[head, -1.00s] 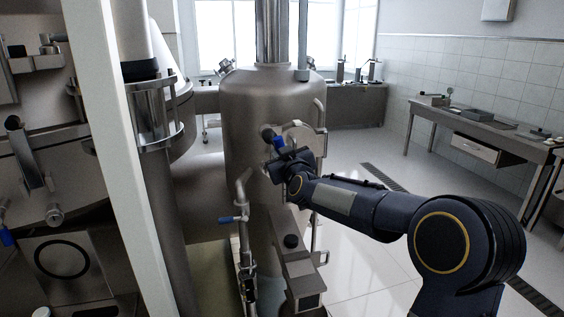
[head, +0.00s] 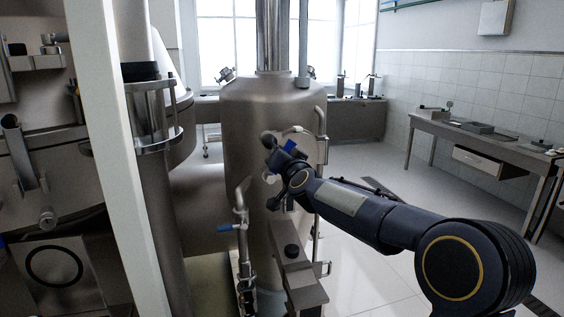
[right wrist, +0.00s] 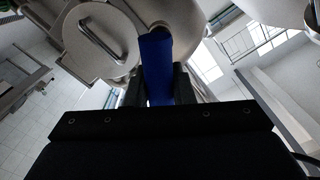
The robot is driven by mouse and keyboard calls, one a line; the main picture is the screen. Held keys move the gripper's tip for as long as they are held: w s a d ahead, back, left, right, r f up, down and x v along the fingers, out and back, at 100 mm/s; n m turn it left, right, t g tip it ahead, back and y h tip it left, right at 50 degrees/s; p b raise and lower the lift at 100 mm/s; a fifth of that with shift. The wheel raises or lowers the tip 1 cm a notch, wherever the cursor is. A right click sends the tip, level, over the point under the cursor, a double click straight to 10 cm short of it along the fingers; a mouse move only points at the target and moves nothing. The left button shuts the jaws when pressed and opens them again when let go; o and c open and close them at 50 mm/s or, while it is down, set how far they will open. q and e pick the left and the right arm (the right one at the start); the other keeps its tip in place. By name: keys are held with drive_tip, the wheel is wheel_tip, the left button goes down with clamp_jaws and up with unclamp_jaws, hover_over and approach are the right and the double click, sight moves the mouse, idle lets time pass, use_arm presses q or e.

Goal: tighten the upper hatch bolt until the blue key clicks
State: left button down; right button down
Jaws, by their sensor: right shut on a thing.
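In the right wrist view, the blue key (right wrist: 155,68) stands between my two dark fingers, reaching up toward the tank. My right gripper (head: 287,157) is shut on it. A dark rounded knob (head: 268,141) shows just left of the key at the hatch's upper left edge; I cannot tell whether it is the upper bolt. The contact between key and bolt is hidden. The hatch (right wrist: 100,42) with its bar handle also shows in the wrist view. My left gripper is out of view.
The steel tank (head: 250,115) fills the middle. A pipe with a blue-handled valve (head: 226,228) stands in front of it at the lower left. A pale upright post (head: 105,150) blocks part of the left. A side bench (head: 460,133) stands at the right, with open floor before it.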

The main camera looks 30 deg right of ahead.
drive_tip(key=shift+f+m, duration=0.1)
drive_tip(key=shift+m, duration=1.6)
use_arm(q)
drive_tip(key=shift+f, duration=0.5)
use_arm(e)
drive_tip(key=shift+s, duration=0.1)
drive_tip(key=shift+s+a, duration=0.1)
drive_tip(key=shift+s, duration=0.2)
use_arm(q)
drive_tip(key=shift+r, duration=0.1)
use_arm(e)
drive_tip(key=shift+r, duration=0.2)
